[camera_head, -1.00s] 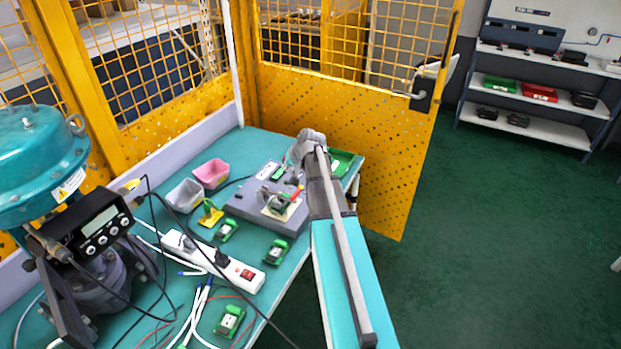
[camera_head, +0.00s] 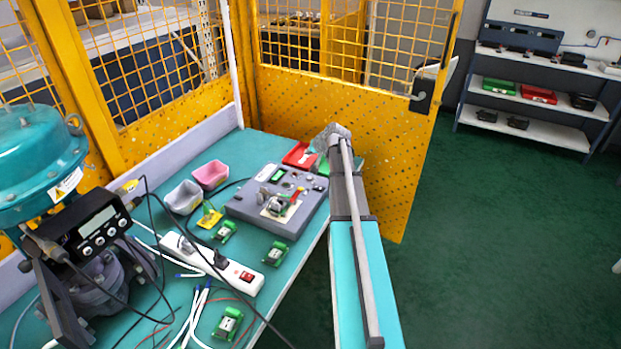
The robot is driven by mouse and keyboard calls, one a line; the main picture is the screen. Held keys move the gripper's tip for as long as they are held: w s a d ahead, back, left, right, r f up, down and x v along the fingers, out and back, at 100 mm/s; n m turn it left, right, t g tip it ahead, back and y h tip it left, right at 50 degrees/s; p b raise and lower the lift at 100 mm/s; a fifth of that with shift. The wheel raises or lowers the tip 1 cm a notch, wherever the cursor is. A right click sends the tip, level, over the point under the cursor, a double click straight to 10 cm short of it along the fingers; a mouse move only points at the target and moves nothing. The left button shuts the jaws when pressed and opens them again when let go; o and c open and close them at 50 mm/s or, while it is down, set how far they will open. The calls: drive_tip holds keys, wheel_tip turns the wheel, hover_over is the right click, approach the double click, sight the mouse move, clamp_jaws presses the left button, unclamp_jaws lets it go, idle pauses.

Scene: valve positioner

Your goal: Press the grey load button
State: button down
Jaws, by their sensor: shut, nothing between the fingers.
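The grey box (camera_head: 243,209) stands on the teal bench, with a small green screen (camera_head: 278,175) and a few dark controls (camera_head: 290,184) on its sloping top. A fixture (camera_head: 279,207) with a red lever sits on the top near the front. I cannot pick out the grey load button for certain at this size. My arm reaches from the bottom right to the right side of the box, and its light wrist end is beyond the box's back right corner. My gripper's fingers are not visible, hidden by the arm or too small to tell.
A red tray (camera_head: 299,155) lies behind the box, with a green one (camera_head: 322,168) partly hidden by my arm. Pink (camera_head: 210,174) and grey (camera_head: 184,197) bins stand left. A power strip (camera_head: 212,262), cables and green modules cover the front bench. Yellow fencing (camera_head: 300,110) closes the back.

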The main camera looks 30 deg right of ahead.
sight(309, 179)
drive_tip(key=shift+f+b, duration=4.2)
drive_tip(key=shift+f, duration=0.1)
drive_tip(key=shift+f, duration=0.2)
drive_tip(key=shift+s+f+b, duration=0.15)
drive_tip(key=shift+f+b, duration=0.1)
drive_tip(key=shift+b, duration=0.2)
drive_tip(key=shift+f+b, duration=0.35)
drive_tip(key=shift+b, duration=0.05)
drive_tip(key=shift+r, duration=0.1)
drive_tip(key=shift+r+p, duration=0.7)
drive_tip(key=shift+p, duration=0.15)
drive_tip(key=shift+r+p, duration=2.5)
